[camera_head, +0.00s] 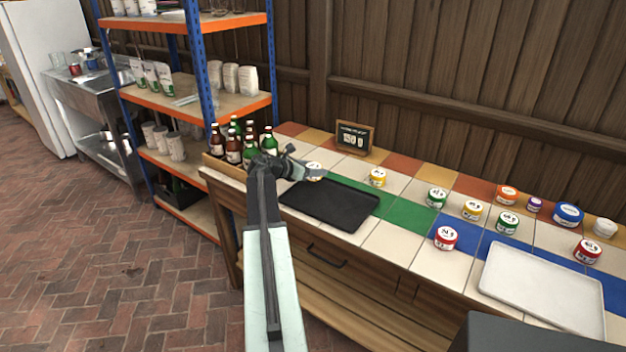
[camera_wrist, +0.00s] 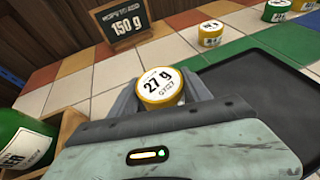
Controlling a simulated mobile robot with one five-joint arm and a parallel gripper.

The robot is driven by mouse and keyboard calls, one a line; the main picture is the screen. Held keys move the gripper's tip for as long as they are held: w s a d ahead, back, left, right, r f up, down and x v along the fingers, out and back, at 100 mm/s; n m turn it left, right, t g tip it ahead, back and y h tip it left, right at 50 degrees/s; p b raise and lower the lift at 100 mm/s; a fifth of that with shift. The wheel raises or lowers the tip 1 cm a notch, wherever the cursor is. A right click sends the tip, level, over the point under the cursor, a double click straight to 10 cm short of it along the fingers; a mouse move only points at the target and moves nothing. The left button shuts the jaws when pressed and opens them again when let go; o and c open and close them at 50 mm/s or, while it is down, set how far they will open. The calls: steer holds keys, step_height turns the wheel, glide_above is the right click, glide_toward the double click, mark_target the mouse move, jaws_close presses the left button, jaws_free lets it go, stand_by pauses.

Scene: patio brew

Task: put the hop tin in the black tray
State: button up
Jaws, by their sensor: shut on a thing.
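My gripper (camera_head: 308,173) is shut on a small yellow tin with a white lid (camera_head: 314,168), just beyond the back left part of the black tray. In the wrist view the tin (camera_wrist: 160,86) sits between the two fingers and its lid reads 27 g. The black tray (camera_head: 330,205) lies flat and empty on the tiled counter; in the wrist view it (camera_wrist: 255,85) is to the right of the tin. I cannot tell whether the tin touches the counter. The fingers hide its lower part.
A sign (camera_head: 355,137) reading 150 g stands at the back. Another yellow tin (camera_head: 377,178) is right of mine, with several coloured tins further right. A white tray (camera_head: 540,285) lies at the right. Bottles (camera_head: 233,150) stand in a wooden crate at the left.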

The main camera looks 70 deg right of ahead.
step_height(320, 180, down, 4)
steer(key=b, duration=0.4)
steer(key=shift+r, duration=0.3)
steer(key=shift+f, duration=0.15)
steer(key=o, duration=1.4)
steer(key=shift+c, duration=0.2)
steer(key=shift+r+p, duration=0.25)
steer(key=shift+p, duration=0.1)
steer(key=p+v, duration=0.4)
steer(key=v, duration=0.8)
steer(key=shift+a+f, duration=0.1)
